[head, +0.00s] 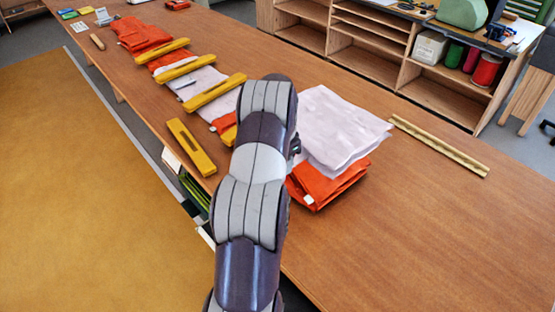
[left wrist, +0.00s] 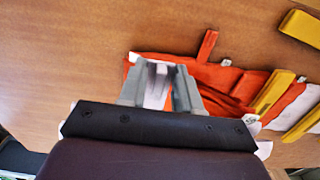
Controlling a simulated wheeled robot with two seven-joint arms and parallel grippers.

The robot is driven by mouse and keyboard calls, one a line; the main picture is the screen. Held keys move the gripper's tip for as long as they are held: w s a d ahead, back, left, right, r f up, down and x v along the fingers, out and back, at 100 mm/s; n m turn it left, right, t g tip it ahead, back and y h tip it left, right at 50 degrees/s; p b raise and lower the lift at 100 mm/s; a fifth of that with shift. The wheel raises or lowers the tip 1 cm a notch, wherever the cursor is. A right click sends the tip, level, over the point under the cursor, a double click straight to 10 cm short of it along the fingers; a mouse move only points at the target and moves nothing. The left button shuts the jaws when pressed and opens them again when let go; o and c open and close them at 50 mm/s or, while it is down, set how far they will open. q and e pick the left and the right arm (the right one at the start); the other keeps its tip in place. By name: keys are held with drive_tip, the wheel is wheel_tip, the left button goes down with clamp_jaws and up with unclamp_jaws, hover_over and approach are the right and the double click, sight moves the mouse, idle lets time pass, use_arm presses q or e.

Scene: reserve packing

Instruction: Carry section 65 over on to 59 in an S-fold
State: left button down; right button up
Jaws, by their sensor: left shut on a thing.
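A long strip of orange and white cloth sections (head: 205,82) runs along the table. At its near end lies a folded stack, with a white section (head: 340,125) on top of orange folds (head: 330,187). Section numbers are too small to read. In the head view my arm hides its own gripper and the cloth between strip and stack. In the left wrist view my left gripper (left wrist: 158,88) is shut on pale cloth beside crumpled orange cloth (left wrist: 225,78). How much cloth it holds is hidden. My right gripper is not in view.
Several yellow bars (head: 215,94) lie across the strip; another yellow bar (head: 191,147) lies beside it. A brass-coloured ruler (head: 438,146) lies right of the stack. The table (head: 450,240) is clear at the near right. Shelves (head: 365,60) stand behind.

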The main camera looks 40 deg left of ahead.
use_arm(q)
drive_tip(key=a+f+b, duration=0.5)
drive_tip(key=f+b, duration=0.4)
drive_tip(key=f, duration=0.5)
drive_tip(key=shift+w+a+f, duration=0.2)
drive_tip(key=shift+w, duration=0.05)
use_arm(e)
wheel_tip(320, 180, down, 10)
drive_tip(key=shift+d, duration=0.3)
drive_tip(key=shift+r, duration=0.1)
use_arm(q)
drive_tip(key=shift+r, duration=0.1)
drive_tip(key=c, duration=0.7)
unclamp_jaws()
wheel_tip(320, 180, up, 8)
drive_tip(key=p, duration=0.6)
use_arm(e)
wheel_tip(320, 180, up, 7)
